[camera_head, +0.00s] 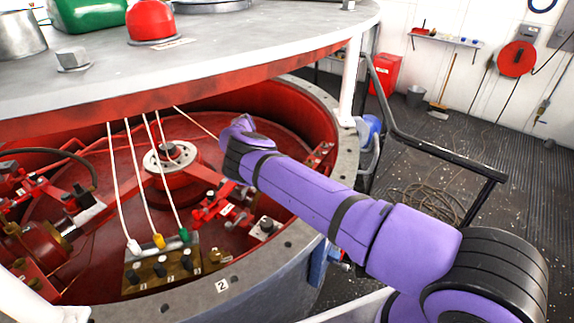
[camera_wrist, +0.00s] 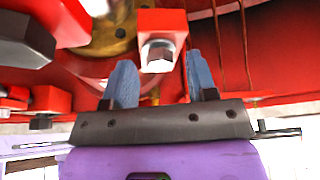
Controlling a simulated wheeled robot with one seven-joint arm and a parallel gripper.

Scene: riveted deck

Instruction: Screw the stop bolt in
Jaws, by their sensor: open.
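In the wrist view a bolt with a silver hex head (camera_wrist: 158,56) sticks out of a red block (camera_wrist: 162,22); I take it to be the stop bolt. How deep its thread sits is hidden. My gripper (camera_wrist: 160,68) is open, its two blue-grey fingers apart on either side of the bolt's line. The bolt head shows between and slightly beyond the fingertips, and I see no contact. In the head view my purple arm reaches over the rim into the red well, and its end hides the fingers and this bolt.
A grey round deck (camera_head: 210,45) overhangs the well, bearing a red pot (camera_head: 151,20) and a green container (camera_head: 88,14). White, yellow and green cables run down to a brass terminal block (camera_head: 160,272). The well's grey rim (camera_head: 240,285) curves below my arm. A dark handrail (camera_head: 425,145) stands at right.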

